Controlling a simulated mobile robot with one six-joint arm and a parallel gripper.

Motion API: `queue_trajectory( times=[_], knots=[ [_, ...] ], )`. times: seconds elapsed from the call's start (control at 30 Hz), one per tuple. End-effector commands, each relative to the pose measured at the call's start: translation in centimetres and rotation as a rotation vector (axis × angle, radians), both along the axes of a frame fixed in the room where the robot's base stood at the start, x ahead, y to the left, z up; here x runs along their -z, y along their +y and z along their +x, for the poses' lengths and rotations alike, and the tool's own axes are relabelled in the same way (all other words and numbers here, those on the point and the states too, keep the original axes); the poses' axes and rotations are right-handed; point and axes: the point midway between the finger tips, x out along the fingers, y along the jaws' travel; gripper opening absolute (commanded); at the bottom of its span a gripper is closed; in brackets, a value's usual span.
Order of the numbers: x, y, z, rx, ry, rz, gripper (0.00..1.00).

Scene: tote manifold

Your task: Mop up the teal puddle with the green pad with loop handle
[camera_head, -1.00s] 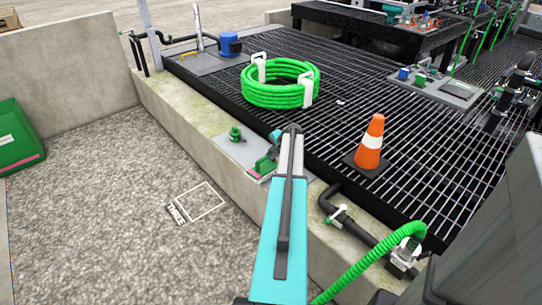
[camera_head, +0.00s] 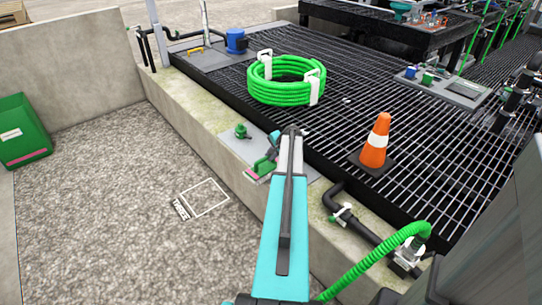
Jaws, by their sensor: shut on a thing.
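The green pad (camera_head: 262,166) is small in view, over the grey plate on the concrete ledge, with a pinkish strip along its lower edge. My gripper (camera_head: 270,154) is at the pad's upper side, shut on it, mostly hidden behind my teal arm. The loop handle is too small to make out clearly. I cannot tell whether the pad touches the plate. I cannot make out a teal puddle; my arm and the pad cover part of the plate.
A green knob fitting (camera_head: 241,131) stands on the grey plate (camera_head: 229,146) left of the pad. A green hose coil (camera_head: 285,92) and an orange cone (camera_head: 376,142) stand on the black grating. A green bin (camera_head: 22,130) stands far left. The gravel floor is mostly clear.

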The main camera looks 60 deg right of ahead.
Motion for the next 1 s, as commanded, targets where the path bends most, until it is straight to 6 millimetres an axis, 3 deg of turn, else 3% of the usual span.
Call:
queue_trajectory(
  times=[0.33,1.0],
  knots=[
    [0.2,0.1,0.2,-0.003,0.001,0.006,0.0],
    [-0.1,-0.9,2.8,-0.001,0.001,0.004,0.0]
  ],
)
